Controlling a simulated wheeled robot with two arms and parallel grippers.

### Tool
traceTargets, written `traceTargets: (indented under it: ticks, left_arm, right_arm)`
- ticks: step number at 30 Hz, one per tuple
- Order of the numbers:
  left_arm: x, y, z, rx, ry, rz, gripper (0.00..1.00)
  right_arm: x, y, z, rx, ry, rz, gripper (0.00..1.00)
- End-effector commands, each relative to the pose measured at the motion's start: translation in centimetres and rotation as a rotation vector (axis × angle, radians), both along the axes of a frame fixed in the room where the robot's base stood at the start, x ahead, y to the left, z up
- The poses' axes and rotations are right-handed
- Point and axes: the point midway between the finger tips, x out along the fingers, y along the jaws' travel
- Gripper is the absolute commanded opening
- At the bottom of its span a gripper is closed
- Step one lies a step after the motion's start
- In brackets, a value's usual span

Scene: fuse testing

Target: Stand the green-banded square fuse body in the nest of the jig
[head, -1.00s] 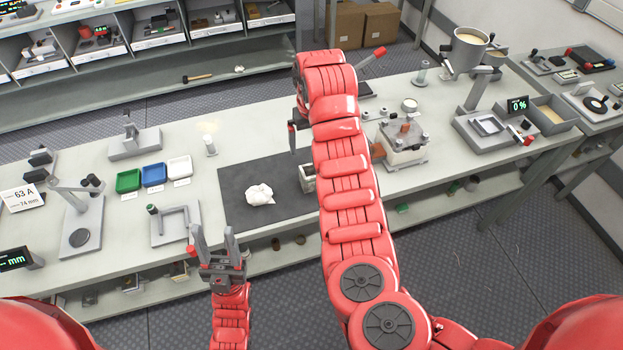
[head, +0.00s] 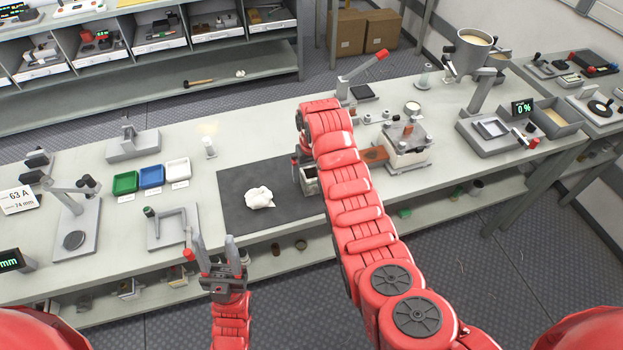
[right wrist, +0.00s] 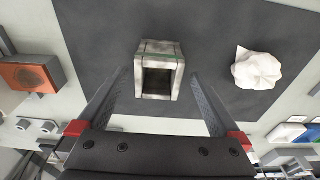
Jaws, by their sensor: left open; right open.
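The square fuse body (right wrist: 159,48) is pale, worn and hollow, with a thin green band; its dark opening faces the right wrist camera. It sits on the dark mat, and in the head view it (head: 309,184) is partly hidden by my right arm. My right gripper (right wrist: 157,78) is open, with a finger to either side of the body and visible gaps. In the head view its fingers are mostly hidden. My left gripper (head: 214,243) is open and empty at the bench's front edge. I cannot tell surely which fixture is the jig; a block-like one (head: 406,155) stands right of my arm.
A crumpled white cloth (head: 259,197) lies on the dark mat (head: 236,177). Green (head: 126,182), blue (head: 152,176) and white (head: 178,169) trays stand to the left. A brown-orange block (right wrist: 30,74) is beside the mat. Bare mat surrounds the fuse body.

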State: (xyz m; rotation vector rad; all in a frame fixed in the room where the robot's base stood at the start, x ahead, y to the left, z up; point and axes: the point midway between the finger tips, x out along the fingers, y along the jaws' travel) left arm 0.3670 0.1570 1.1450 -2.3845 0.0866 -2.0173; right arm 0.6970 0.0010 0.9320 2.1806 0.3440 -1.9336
Motion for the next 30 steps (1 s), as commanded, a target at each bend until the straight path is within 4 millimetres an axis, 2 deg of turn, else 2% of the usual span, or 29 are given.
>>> traceTargets:
  ticks: [1, 3, 7, 12, 21, 30]
  left_arm:
    - [0.0, 0.0, 1.0, 0.000, -0.001, 0.000, 0.50]
    - [0.0, 0.0, 1.7, 0.000, 0.000, 0.000, 0.50]
    - [0.0, 0.0, 1.7, 0.000, 0.000, 0.000, 0.50]
    - [0.0, 0.0, 1.9, 0.000, 0.000, 0.000, 0.50]
    - [0.0, 0.0, 1.9, 0.000, 0.000, 0.000, 0.50]
    - [0.0, 0.0, 1.9, 0.000, 0.000, 0.000, 0.50]
  right_arm:
    - [0.0, -0.1, -0.1, -0.001, 0.002, 0.000, 1.00]
    - [-0.1, -0.2, -1.0, -0.002, 0.007, 0.001, 1.00]
    - [0.2, -0.1, -2.6, 0.000, 0.004, 0.001, 1.00]
    - [0.3, -0.1, -3.5, 0.000, 0.001, 0.001, 1.00]
    - [0.4, -0.1, -3.7, 0.000, -0.001, 0.001, 1.00]
    - [0.4, -0.1, -3.7, 0.000, -0.001, 0.001, 0.46]
